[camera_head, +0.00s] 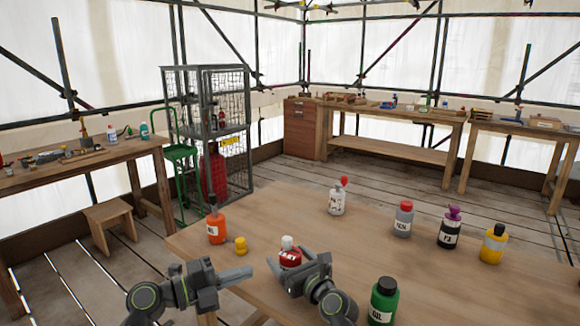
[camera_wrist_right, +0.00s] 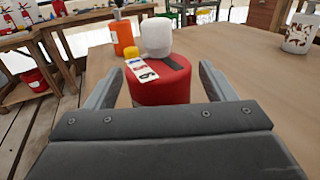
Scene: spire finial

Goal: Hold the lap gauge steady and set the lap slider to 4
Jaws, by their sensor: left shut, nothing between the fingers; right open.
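I cannot make out a lap gauge or a lap slider with a number scale in either view. My right gripper (camera_head: 288,268) is open at a red container (camera_head: 290,257) with a white cap. In the right wrist view the red container (camera_wrist_right: 160,80) stands upright ahead, between the lines of the two spread fingers (camera_wrist_right: 162,75); whether they touch it is unclear. A pale label with small coloured marks and a dark strip lie across its top. My left gripper (camera_head: 237,276) is shut and empty, left of the red container.
The wooden table (camera_head: 285,205) also holds an orange bottle (camera_head: 216,228), a yellow piece (camera_head: 240,245), a white bottle (camera_head: 337,200), a grey bottle (camera_head: 403,220), a black bottle (camera_head: 450,230), a yellow bottle (camera_head: 493,245) and a green bottle (camera_head: 383,302). Benches stand behind.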

